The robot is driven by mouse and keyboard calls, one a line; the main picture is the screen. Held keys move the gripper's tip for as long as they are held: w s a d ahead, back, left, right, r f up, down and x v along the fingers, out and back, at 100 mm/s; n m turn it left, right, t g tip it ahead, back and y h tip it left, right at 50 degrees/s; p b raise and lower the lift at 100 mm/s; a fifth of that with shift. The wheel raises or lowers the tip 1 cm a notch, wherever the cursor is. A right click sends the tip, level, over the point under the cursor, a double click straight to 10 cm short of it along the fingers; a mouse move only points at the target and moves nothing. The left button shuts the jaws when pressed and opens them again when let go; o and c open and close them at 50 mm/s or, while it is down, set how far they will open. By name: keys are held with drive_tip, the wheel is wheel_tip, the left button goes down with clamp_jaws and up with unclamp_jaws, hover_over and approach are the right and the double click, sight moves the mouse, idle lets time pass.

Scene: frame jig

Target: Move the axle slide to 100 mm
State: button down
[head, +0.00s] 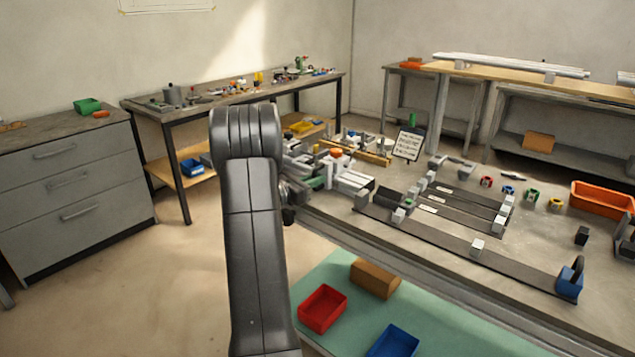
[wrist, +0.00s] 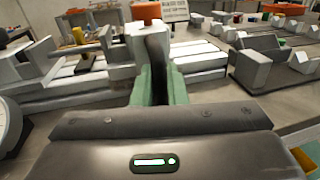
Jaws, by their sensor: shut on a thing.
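My gripper (wrist: 160,84), with green fingers, is shut on an upright light-grey block, which I take to be the axle slide (wrist: 136,48). An orange cap (wrist: 146,11) shows at the top of this block. Pale rails (wrist: 75,66) run left and right beside it. In the head view the pale jig (head: 350,181) and an orange part (head: 336,152) show just right of my arm. My arm hides much of the gripper there. No scale reading is legible, and the fingers hide the exact grip.
Dark strips with grey blocks (head: 478,246) lie to the right on the bench. A sign (head: 409,144) stands behind the jig. An orange bin (head: 602,199) and a blue clamp-like part (head: 570,279) are farther right. Red (head: 322,308) and blue bins (head: 393,342) sit below.

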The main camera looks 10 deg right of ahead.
drive_tip(key=c, duration=1.6)
unclamp_jaws()
drive_tip(key=shift+w+a, duration=0.25)
drive_tip(key=shift+o, duration=0.2)
drive_tip(key=v, duration=1.3)
drive_tip(key=shift+s+a, duration=0.25)
drive_tip(key=shift+s, duration=0.15)
drive_tip(key=shift+d, duration=0.1)
drive_tip(key=x, duration=1.3)
drive_tip(key=shift+w+d, duration=0.25)
drive_tip(key=shift+d, duration=0.25)
drive_tip(key=shift+s+d, duration=0.2)
drive_tip(key=shift+s, duration=0.25)
